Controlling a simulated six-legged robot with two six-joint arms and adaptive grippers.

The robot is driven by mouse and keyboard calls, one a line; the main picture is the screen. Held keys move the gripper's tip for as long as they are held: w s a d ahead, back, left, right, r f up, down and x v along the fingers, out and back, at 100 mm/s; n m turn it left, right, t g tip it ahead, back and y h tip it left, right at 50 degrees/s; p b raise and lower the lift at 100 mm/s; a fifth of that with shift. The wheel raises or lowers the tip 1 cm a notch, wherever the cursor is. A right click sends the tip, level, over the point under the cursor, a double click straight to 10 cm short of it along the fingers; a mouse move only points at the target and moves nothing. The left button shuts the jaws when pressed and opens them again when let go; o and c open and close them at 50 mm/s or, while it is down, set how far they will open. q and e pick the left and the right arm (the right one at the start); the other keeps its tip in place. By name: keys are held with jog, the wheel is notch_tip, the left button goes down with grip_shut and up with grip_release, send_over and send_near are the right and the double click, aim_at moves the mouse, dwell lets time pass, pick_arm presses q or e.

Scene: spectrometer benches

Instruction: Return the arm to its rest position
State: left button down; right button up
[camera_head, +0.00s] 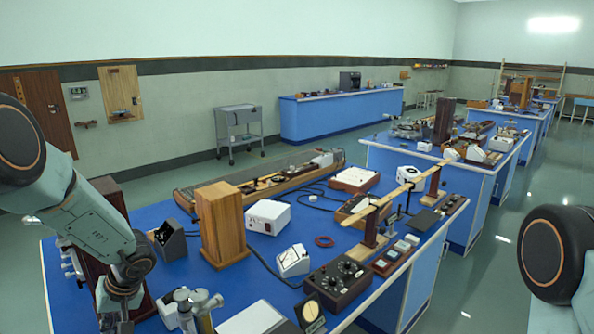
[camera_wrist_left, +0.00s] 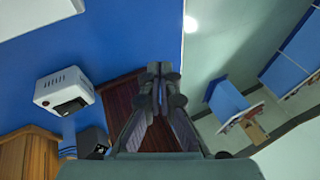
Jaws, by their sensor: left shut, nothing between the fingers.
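My left arm (camera_head: 85,215) comes in from the left in the head view and bends down at the near left corner of the blue bench. Its gripper is cut off or hidden at the bottom edge there. In the left wrist view my left gripper (camera_wrist_left: 160,72) is shut and empty, its fingertips together. A dark red-brown wooden piece (camera_wrist_left: 122,92) lies behind the fingers in that view; I cannot tell the gap between them. My right arm (camera_head: 555,255) shows only as a rounded joint at the right edge. My right gripper is out of view.
The blue bench top (camera_head: 235,285) carries a wooden box (camera_head: 220,225), a white instrument (camera_head: 268,216), a white meter (camera_head: 293,261), and a dark knobbed box (camera_head: 338,283). A dark wooden case (camera_head: 108,198) stands close behind my left forearm. Open floor (camera_head: 475,270) lies to the right.

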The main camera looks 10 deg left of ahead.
pick_arm(q)
jog(key=s+d+f+m+t, duration=0.1)
jog(key=s+d+f+m, duration=0.1)
jog(key=s+d+f, duration=0.1)
jog(key=s+d+f+m+t, duration=0.1)
jog(key=s+d+f+m, duration=0.1)
jog(key=s+d+f, duration=0.2)
jog(key=s+d+f+m+t, duration=0.1)
jog(key=s+d+f+m, duration=0.1)
jog(key=s+d+f, duration=0.1)
jog(key=shift+s+d+f, duration=0.2)
jog(key=shift+s+d, duration=0.05)
jog(key=shift+s, duration=0.45)
jog(key=shift+s+d+f, duration=0.2)
jog(key=shift+s, duration=0.5)
jog(key=s+d+f+m+g+h, duration=0.1)
jog(key=s+d+h, duration=0.2)
jog(key=s+d, duration=0.45)
jog(key=s+d+f+m+g+h, duration=0.1)
jog(key=s+d+h, duration=0.3)
jog(key=s, duration=0.6)
notch_tip(320, 180, down, 19)
jog(key=d+y+b, duration=0.1)
jog(key=b, duration=1.8)
jog(key=shift+d+r, duration=0.15)
jog(key=shift+d, duration=0.05)
pick_arm(e)
notch_tip(320, 180, down, 19)
jog(key=shift+s, duration=0.25)
